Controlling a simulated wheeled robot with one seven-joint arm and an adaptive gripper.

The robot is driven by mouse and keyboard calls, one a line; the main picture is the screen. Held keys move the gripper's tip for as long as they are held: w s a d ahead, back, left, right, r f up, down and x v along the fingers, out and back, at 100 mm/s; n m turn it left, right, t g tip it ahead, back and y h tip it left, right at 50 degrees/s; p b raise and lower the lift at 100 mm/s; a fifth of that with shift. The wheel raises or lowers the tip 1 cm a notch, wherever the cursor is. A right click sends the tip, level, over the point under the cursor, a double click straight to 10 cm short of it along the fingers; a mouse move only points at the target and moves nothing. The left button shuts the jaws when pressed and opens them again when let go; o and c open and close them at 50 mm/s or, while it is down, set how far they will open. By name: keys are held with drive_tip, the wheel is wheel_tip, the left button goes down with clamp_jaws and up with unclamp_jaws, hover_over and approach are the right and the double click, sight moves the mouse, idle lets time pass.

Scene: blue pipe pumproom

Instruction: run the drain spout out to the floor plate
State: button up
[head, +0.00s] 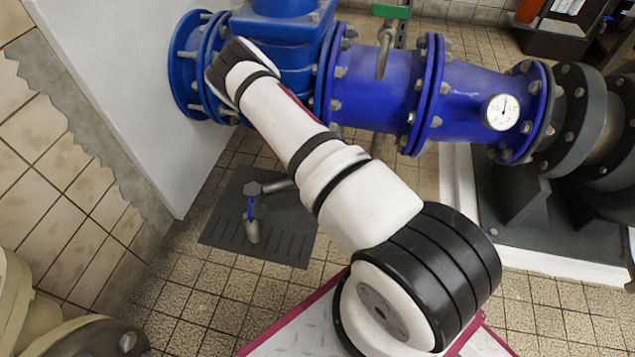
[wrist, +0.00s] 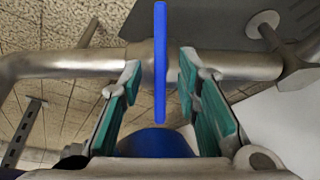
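The drain spout (head: 252,232) is a short grey metal outlet with a blue lever (head: 250,207), low at centre left in the head view. It appears above the dark slotted floor plate (head: 296,246), which lies on the tiles. In the wrist view my gripper (wrist: 160,93) is open, with teal pads on both fingers. A thin blue lever (wrist: 161,55) stands between the fingers, with a gap on each side. It crosses a grey metal pipe (wrist: 85,63). The floor plate (wrist: 195,15) also shows at the top. My gripper is hidden behind my arm and the blue pipework in the head view.
A large blue flanged pipe (head: 465,88) with a gauge (head: 502,112) runs across the back beside my arm. A white panel (head: 140,85) stands at left. Dark pump flanges (head: 570,120) are at right. Tiled floor (head: 205,305) is clear in front of the plate.

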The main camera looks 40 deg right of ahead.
drive_tip(key=shift+b+x, duration=0.4)
drive_tip(key=shift+x, duration=0.85)
drive_tip(key=shift+c, duration=0.6)
clamp_jaws()
